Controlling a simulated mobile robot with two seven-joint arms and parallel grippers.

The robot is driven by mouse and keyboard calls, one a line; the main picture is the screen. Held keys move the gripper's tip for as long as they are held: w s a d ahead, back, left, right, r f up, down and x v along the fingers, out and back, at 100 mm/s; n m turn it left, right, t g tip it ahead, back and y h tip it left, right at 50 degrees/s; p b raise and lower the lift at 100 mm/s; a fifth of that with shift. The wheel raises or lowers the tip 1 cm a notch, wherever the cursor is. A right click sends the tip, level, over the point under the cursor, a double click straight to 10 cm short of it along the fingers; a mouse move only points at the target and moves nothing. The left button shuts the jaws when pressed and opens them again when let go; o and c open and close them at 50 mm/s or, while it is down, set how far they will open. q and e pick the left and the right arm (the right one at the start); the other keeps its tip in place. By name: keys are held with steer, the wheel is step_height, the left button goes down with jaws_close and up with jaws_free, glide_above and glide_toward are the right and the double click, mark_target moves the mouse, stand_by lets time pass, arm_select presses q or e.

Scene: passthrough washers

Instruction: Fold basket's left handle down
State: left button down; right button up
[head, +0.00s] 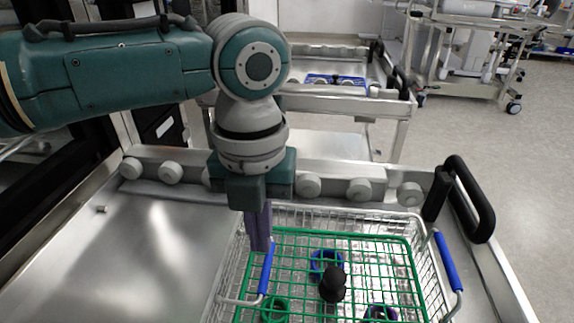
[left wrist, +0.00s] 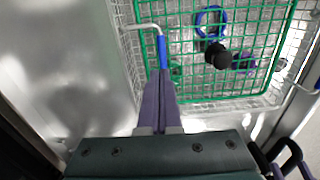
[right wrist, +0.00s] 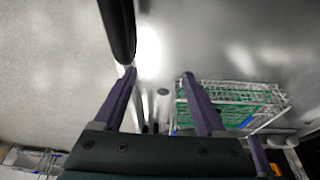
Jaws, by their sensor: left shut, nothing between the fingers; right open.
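The wire basket (head: 330,216) stands on the steel cart top, with a green grid inside it. Its left handle, a wire loop with a blue grip (head: 266,268), shows just below my left gripper (head: 258,246). In the left wrist view the blue grip (left wrist: 162,52) is right at the tips of the shut, empty left fingers (left wrist: 160,75); whether they touch I cannot tell. The right handle (head: 447,260), also blue, is at the basket's right side. My right gripper (right wrist: 162,78) is open and empty; the basket (right wrist: 235,92) shows beyond its right finger.
In the basket lie a blue ring (head: 318,262), a black knob-like object (head: 333,284), a green ring (head: 275,308) and a dark purple item (head: 380,313). A black cart handle (head: 472,200) rises at right. The steel top left of the basket is clear.

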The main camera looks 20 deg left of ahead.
step_height(320, 180, up, 7)
steer(key=p, duration=0.6)
stand_by(0.4)
